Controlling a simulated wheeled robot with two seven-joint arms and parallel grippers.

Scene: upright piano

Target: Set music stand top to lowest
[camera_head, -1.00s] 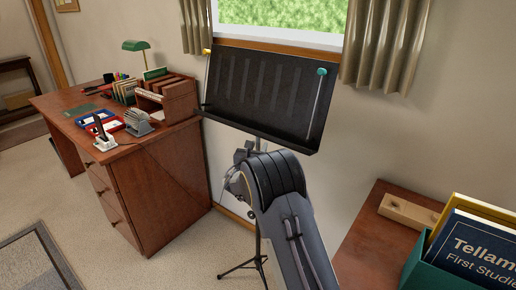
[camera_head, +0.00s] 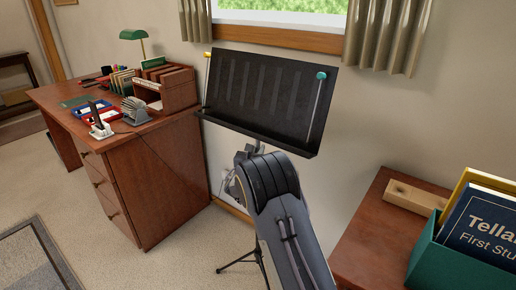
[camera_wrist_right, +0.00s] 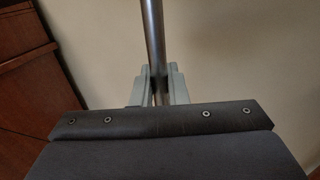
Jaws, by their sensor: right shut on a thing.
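The music stand's black slotted top (camera_head: 262,95) is tilted below the window in the head view, with a green-tipped arm at its right and a yellow-tipped one at its left. Its metal pole (camera_wrist_right: 152,35) rises upright through the wrist view. My right gripper (camera_wrist_right: 156,88) is shut around this pole, one grey finger on each side. In the head view my right gripper (camera_head: 240,180) is below the top and partly hidden by my arm. A tripod leg (camera_head: 240,262) shows at the floor; most of the lower pole is hidden. My left gripper is not in view.
A wooden desk (camera_head: 150,180) with a green lamp, files and trays stands to the left. A wooden surface (camera_head: 372,240) at right bears a wooden block (camera_head: 415,197) and a green box (camera_head: 450,262) of books. The wall and window are close behind the stand.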

